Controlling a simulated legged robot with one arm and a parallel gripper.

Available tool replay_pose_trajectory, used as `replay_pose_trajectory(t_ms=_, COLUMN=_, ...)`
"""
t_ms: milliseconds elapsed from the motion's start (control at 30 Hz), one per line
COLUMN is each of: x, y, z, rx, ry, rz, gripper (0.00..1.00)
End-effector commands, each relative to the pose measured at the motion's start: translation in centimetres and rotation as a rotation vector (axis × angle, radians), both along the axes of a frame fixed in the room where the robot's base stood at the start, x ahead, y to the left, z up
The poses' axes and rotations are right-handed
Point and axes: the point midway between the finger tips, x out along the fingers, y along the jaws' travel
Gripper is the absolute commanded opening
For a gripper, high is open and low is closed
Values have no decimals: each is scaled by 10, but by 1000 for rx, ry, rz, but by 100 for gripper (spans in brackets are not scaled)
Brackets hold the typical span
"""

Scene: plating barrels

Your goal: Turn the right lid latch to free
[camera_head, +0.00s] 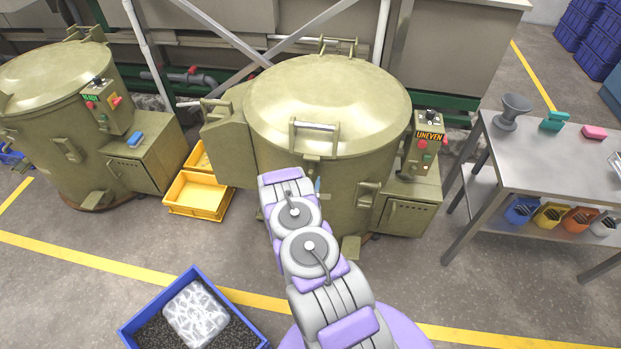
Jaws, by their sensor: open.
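The middle plating barrel (340,200) is olive green, with a domed round lid (330,95) that lies flat on it. A bar handle (316,125) stands at the lid's front rim. A small bracket-like fitting (368,192) sits on the barrel's right front and may be the right lid latch; its setting is too small to read. Another fitting (313,164) sits just under the front rim. My gripper (286,181) is at the far end of my arm, in front of the barrel and left of these fittings. It is open; its fingertips are mostly hidden, and no held object shows.
A control box with an "UNEVEN" sign (429,135) stands right of the barrel. A grey table (560,165) is farther right. A second barrel (55,110) stands left, with yellow bins (197,195) between. A blue crate (240,335) lies on the floor at front left.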

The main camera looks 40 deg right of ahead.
Motion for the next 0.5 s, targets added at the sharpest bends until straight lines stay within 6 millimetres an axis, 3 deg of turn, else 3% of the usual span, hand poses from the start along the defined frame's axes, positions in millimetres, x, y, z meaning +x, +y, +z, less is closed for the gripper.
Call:
replay_pose_trajectory(t_ms=200, x=16, y=-18, z=0, rx=-2, ry=-4, rz=-1, gripper=57)
replay_pose_trajectory(t_ms=500, x=19, y=-22, z=1, rx=-1, ry=-1, rz=0, gripper=57)
